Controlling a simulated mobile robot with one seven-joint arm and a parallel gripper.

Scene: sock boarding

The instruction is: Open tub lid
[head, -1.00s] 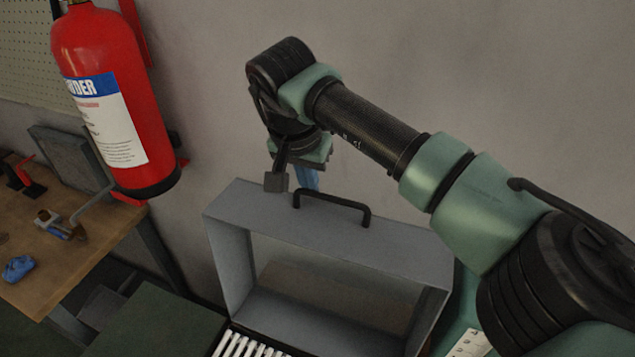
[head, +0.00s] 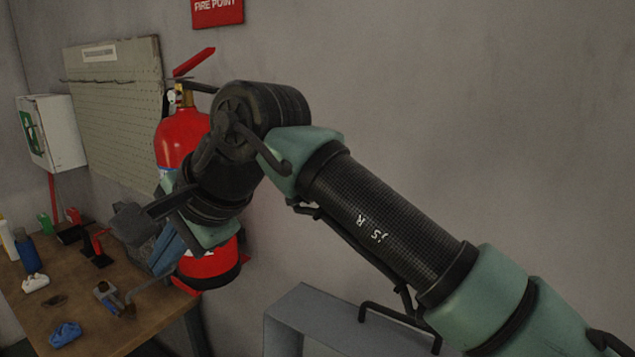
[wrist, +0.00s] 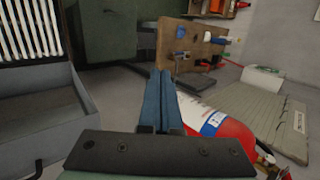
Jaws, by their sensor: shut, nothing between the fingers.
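The grey lid (head: 310,312) shows at the bottom of the head view, standing raised with its hollow side partly visible and a black bar handle (head: 372,308) on top. In the wrist view the lid (wrist: 40,112) is at left, beside a row of white rods (wrist: 28,32) in the tub. My gripper (head: 163,258) is to the left of the lid and apart from it, in front of the fire extinguisher. Its blue fingers (wrist: 163,78) are shut together and empty in the wrist view. Most of the tub is out of the head view.
The red fire extinguisher (head: 180,138) is close behind my gripper. A wooden workbench (head: 85,310) with small tools stands at left, below a pegboard (head: 110,110). A white first-aid box (head: 52,133) hangs at far left. The wall right of the extinguisher is bare.

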